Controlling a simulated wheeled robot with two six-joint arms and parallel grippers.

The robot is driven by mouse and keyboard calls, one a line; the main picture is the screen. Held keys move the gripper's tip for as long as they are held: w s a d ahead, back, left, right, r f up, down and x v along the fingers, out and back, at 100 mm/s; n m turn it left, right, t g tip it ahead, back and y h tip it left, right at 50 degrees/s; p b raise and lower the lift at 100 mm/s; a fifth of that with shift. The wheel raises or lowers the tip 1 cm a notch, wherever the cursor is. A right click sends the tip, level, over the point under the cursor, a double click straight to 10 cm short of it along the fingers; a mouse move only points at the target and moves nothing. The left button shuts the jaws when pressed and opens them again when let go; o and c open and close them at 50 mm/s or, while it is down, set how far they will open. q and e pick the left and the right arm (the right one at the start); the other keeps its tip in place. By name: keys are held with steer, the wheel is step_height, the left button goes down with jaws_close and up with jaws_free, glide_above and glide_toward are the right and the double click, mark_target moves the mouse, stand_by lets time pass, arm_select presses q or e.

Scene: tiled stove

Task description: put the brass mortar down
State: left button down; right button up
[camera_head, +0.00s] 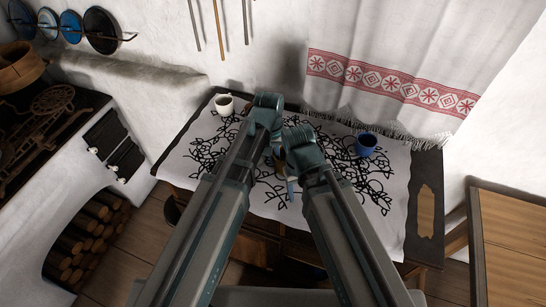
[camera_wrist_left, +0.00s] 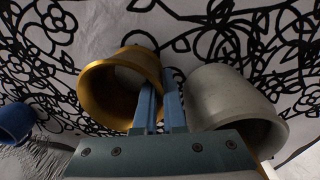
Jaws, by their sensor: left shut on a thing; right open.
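The brass mortar (camera_wrist_left: 119,83) is a gold-coloured cup in the left wrist view, its mouth facing the camera. My left gripper (camera_wrist_left: 159,82) is shut on its wall, with one finger over the mouth and the other beside the outside. In the head view a small brownish part of the mortar (camera_head: 278,165) shows between my arms; most is hidden. I cannot tell whether its base touches the white cloth (camera_head: 262,199) with black line drawings. My right gripper (camera_head: 290,189) is open over the cloth, partly hidden by its wrist.
A white mug (camera_head: 224,105) stands at the cloth's back left, a blue mug (camera_head: 366,145) at the right. A fringed curtain (camera_head: 395,75) hangs behind.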

stand_by(0.3)
arm_select(q)
steer(key=c, duration=1.4)
jaws_free()
steer(key=shift+f, duration=0.15)
steer(key=shift+c, duration=0.2)
arm_select(e)
steer(key=shift+f, duration=0.15)
arm_select(q)
steer(key=o, duration=0.4)
steer(key=shift+o, duration=0.2)
step_height(320, 180, up, 12)
steer(key=p, duration=1.2)
steer(key=shift+a+r, duration=0.25)
steer(key=shift+a, duration=0.15)
arm_select(e)
step_height(320, 180, up, 12)
steer(key=shift+r, duration=0.2)
